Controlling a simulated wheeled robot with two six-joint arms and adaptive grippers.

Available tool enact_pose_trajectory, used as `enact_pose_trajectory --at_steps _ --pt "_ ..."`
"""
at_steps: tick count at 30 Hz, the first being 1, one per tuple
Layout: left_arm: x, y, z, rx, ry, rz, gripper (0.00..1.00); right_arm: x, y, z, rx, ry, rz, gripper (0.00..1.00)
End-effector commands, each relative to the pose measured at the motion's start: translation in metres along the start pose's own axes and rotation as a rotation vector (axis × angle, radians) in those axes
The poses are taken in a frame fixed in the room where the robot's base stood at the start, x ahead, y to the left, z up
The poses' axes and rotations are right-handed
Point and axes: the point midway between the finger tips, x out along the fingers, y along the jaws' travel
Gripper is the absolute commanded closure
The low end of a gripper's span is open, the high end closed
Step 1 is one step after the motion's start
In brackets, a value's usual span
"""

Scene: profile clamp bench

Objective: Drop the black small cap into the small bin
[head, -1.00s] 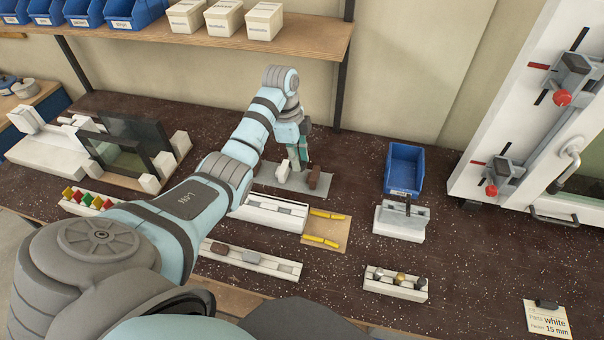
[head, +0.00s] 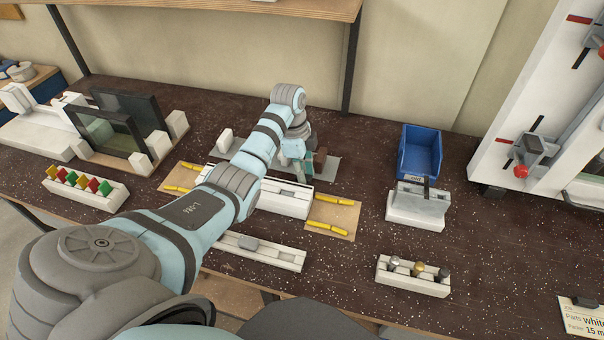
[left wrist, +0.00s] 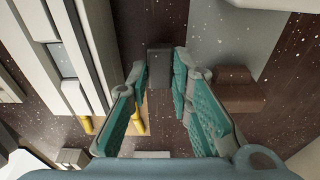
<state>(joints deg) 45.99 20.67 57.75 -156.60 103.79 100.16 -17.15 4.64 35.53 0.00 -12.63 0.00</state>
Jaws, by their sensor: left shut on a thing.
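My left gripper (head: 300,168) is low over the middle of the bench, in front of the brown block. In the left wrist view its two teal fingers (left wrist: 160,68) are on either side of a small dark grey piece (left wrist: 160,62), shut on it; it looks like the black small cap. The head view does not show this piece clearly, as the gripper and arm cover it. A blue open bin (head: 420,150), the likely small bin, stands to the right, well apart from the gripper. My right gripper is out of view.
A brown block (left wrist: 228,92) lies on a grey plate right beside the fingers. A long white rail fixture (head: 285,200) and yellow rods (head: 328,228) are in front. A white block fixture (head: 415,210) stands before the bin. Dark bench surface is clear between plate and bin.

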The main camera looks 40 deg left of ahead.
Motion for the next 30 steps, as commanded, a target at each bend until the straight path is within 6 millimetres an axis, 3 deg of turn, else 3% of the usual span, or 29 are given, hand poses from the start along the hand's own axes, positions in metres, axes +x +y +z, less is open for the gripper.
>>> enact_pose_trajectory --at_steps 4,5,8,19,23,28,30 --pt "0.002 0.000 0.000 0.000 0.000 0.000 1.00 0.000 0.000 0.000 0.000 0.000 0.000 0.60" --pt "0.002 0.000 0.000 0.000 0.000 0.000 0.77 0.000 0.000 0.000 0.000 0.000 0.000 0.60" --pt "0.001 0.000 0.000 0.000 0.000 0.000 0.61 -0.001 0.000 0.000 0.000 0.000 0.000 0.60" --pt "-0.005 -0.001 0.000 0.000 0.000 -0.002 0.60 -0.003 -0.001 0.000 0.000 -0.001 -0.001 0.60" --pt "-0.031 -0.001 0.000 0.000 0.000 -0.005 0.60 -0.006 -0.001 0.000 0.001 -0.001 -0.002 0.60" --pt "-0.082 -0.001 0.000 0.000 0.000 -0.005 0.60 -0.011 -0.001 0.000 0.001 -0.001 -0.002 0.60" --pt "-0.106 0.000 -0.002 0.000 0.000 -0.001 0.60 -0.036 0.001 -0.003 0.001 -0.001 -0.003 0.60"
